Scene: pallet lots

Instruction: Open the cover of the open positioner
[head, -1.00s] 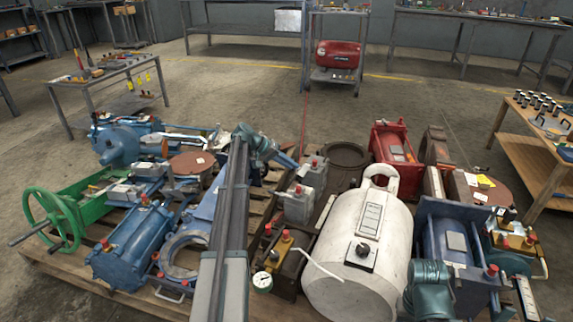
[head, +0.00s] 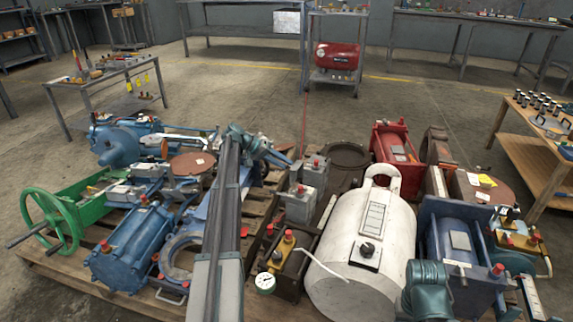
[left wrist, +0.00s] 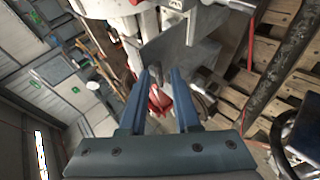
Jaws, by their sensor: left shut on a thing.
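Grey box-shaped positioners with red caps stand mid-pallet; the rear one (head: 314,172) and the front one (head: 298,205) are side by side. My left gripper (head: 288,160) reaches over from the left, close beside the rear box; its fingertips are small and hard to make out there. In the left wrist view my left gripper (left wrist: 157,73) has its two blue fingers shut on a small dark grey piece at a flat grey plate (left wrist: 182,45), which looks like the positioner's cover. A red part (left wrist: 159,101) shows between the fingers.
A white tank (head: 350,265) stands right of the positioners. A brass fitting with a gauge (head: 265,283) is in front. Blue actuators (head: 130,245) and a green handwheel (head: 47,222) crowd the left, a red actuator (head: 393,150) the back.

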